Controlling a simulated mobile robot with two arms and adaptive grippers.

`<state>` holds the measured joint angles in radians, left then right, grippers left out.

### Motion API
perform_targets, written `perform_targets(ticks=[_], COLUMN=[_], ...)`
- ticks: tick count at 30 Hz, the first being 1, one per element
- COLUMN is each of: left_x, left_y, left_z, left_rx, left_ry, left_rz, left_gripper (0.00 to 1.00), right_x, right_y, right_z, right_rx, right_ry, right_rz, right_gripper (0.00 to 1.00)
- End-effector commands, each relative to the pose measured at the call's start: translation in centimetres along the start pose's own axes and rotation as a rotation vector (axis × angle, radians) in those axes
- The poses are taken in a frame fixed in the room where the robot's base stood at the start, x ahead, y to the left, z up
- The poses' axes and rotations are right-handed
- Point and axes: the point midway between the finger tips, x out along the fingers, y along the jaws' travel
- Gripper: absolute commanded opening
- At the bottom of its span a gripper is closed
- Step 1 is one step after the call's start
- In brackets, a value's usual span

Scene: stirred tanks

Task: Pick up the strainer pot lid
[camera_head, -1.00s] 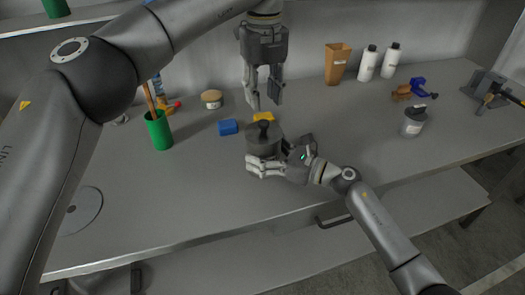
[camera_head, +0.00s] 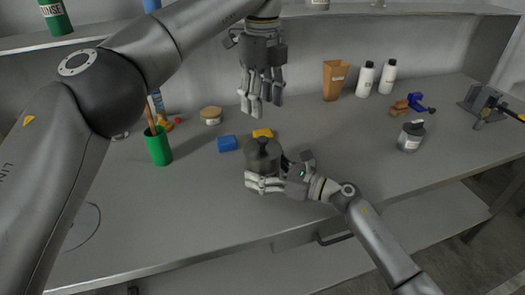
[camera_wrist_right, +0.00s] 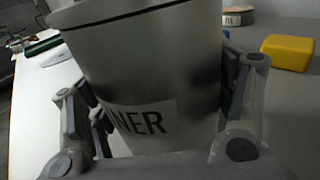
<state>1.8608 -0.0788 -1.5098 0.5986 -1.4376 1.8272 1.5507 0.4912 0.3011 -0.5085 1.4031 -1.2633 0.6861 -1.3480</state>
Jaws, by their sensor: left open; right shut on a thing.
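The strainer pot (camera_head: 268,170) is a grey metal pot on the bench with its dark lid (camera_head: 263,148) and knob on top. My right gripper (camera_head: 262,182) is shut around the pot's side, low on its body. In the right wrist view the pot (camera_wrist_right: 150,70) fills the space between the fingers, and part of its label reads "NER". My left gripper (camera_head: 261,112) is open and empty, above and behind the lid, fingers pointing down, apart from it. The pot's right side is partly hidden by my right gripper.
A blue block (camera_head: 227,144) and a yellow block (camera_head: 263,133) lie behind the pot. A green cup (camera_head: 159,148) with sticks stands left. A round-lidded jar (camera_head: 211,117), brown container (camera_head: 334,82), white bottles (camera_head: 366,80) and grey jar (camera_head: 410,137) stand around. The front bench is clear.

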Motion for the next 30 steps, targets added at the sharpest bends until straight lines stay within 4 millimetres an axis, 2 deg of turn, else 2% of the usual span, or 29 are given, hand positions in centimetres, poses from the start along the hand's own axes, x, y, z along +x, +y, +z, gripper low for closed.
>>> perform_targets(ticks=[3,9,14,21,26,30], left_x=[-0.9,-1.0,0.9,4.6,5.5,7.2], left_y=[0.0,0.0,0.1,0.1,0.1,0.3], left_z=[0.1,0.1,0.1,0.1,0.0,-0.2], left_rx=[-0.136,-0.246,-0.252,-0.251,-0.249,-0.25], left_ry=[0.001,0.003,0.004,0.003,0.002,0.004], left_rz=[0.001,0.003,0.006,0.005,0.003,0.005], left_gripper=[0.49,0.49,0.49,0.49,0.49,0.49], right_x=[0.0,0.0,0.0,0.0,0.0,0.0], right_y=[0.0,0.0,0.0,0.0,0.0,0.0], right_z=[-0.1,-0.1,0.0,0.0,0.0,-0.1], right_rx=[0.0,0.001,0.001,0.0,0.001,0.001], right_ry=[0.001,0.001,0.0,0.0,0.001,0.001], right_rz=[0.0,0.0,0.0,0.0,0.0,0.0], right_gripper=[0.5,0.5,0.5,0.5,0.5,0.5])
